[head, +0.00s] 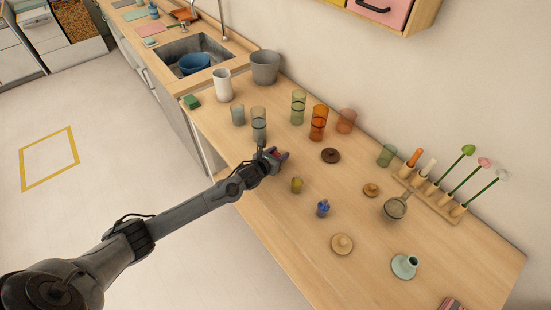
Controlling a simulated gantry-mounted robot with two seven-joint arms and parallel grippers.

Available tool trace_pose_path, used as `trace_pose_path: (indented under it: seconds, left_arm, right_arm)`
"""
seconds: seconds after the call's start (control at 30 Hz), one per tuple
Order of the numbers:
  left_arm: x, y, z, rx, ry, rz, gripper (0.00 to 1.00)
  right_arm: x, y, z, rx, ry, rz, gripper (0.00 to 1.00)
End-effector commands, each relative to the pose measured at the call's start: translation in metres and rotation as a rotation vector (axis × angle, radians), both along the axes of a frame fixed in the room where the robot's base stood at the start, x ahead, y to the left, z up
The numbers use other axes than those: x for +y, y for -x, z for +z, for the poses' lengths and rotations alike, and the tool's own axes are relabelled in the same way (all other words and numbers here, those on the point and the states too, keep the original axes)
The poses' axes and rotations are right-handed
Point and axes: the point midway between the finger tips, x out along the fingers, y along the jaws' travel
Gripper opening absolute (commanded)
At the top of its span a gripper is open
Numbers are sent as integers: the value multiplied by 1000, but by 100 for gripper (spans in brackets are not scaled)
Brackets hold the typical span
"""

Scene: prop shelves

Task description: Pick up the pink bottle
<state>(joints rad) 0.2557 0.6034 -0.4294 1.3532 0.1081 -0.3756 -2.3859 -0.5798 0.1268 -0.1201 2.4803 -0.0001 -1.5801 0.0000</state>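My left arm reaches in from the lower left, and its dark gripper (277,153) is low over the wooden counter, near its front edge. A small pink-red patch, likely the pink bottle (275,154), shows at the fingers and is mostly hidden by them. I cannot tell whether the fingers are closed on it or only around it. A small yellow-olive bottle (297,185) and a small blue bottle (322,208) stand to the right of and nearer than the gripper. My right gripper is not in view.
Clear glasses (259,124), a green glass (298,107) and an orange glass (318,123) stand behind the gripper. A wooden rack (437,204) with tools, a strainer (396,208) and a mint vase (405,266) are at right. Bare counter lies around the blue bottle.

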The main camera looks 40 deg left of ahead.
Motion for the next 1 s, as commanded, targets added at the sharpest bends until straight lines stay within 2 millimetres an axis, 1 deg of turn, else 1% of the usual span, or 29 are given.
trace_pose_path:
  seconds: [0.03,0.2,0.47,0.63,0.77,0.87,0.9,0.97,1.0]
  left_arm:
    - [0,0,0,0,0,0,41]
    - [0,0,0,0,0,0,15]
    - [0,0,1,-1,0,0,14]
    - [0,0,8,-2,0,-1,14]
    - [1,0,21,-3,-3,-1,14]
    - [1,-1,37,-4,-3,-1,14]
    - [1,0,45,-5,-3,-1,14]
    - [-13,-6,49,-4,2,-4,14]
    - [-20,-10,55,-5,2,-3,14]
  right_arm:
    - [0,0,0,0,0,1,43]
    - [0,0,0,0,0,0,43]
    - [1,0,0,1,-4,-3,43]
    - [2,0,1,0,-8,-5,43]
    - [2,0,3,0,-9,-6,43]
    - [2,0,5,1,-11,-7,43]
    - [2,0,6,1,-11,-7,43]
    - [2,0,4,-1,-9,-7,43]
    - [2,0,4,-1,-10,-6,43]
